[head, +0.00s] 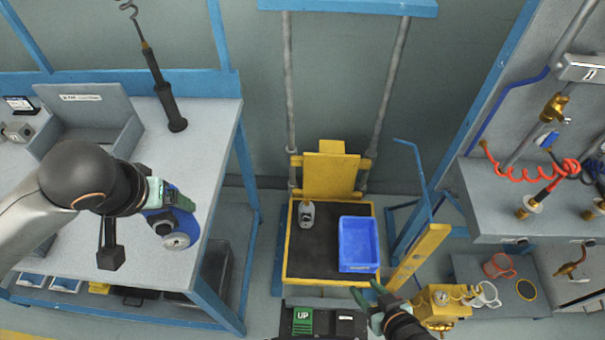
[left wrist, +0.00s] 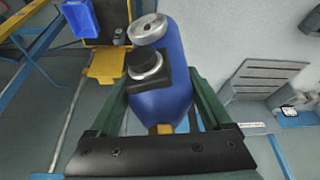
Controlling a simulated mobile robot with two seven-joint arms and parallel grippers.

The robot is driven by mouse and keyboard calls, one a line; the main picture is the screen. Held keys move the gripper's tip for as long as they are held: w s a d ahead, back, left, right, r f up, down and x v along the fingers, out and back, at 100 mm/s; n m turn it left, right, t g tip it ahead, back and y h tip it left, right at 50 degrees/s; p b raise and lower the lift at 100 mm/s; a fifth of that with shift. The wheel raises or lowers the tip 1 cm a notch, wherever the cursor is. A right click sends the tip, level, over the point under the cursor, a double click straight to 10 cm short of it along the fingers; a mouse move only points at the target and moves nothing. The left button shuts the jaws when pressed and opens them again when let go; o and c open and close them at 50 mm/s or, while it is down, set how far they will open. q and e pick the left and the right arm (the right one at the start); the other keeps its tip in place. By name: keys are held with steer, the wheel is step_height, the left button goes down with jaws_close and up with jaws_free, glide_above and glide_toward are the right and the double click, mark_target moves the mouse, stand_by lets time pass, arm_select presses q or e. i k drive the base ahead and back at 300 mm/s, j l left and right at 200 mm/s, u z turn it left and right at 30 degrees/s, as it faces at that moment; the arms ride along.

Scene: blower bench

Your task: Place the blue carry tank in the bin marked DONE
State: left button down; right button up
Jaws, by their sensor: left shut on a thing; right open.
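The blue carry tank (head: 183,228) has a round grey cap and a dark fitting. My left gripper (head: 175,200) is shut on it, above the right part of the grey bench at the left. In the left wrist view the tank (left wrist: 162,95) sits between both green fingers, its cap pointing away from the palm. My right gripper (head: 373,299) is open and empty, just in front of a blue bin (head: 359,266) on the yellow-edged platform. I cannot read DONE on any bin. A grey bin (head: 85,100) on the bench carries a label too small to read.
The platform (head: 318,255) has a dark mat, with a white bottle (head: 306,214) left of the blue bin. A yellow gauge unit (head: 441,305) is right of my right gripper. Open floor separates bench and platform.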

mark_target(357, 248)
steer(key=z, duration=1)
steer(key=i+l, duration=0.1)
steer(key=l, duration=0.3)
steer(key=i+l+z, duration=0.15)
steer(key=l, duration=0.25)
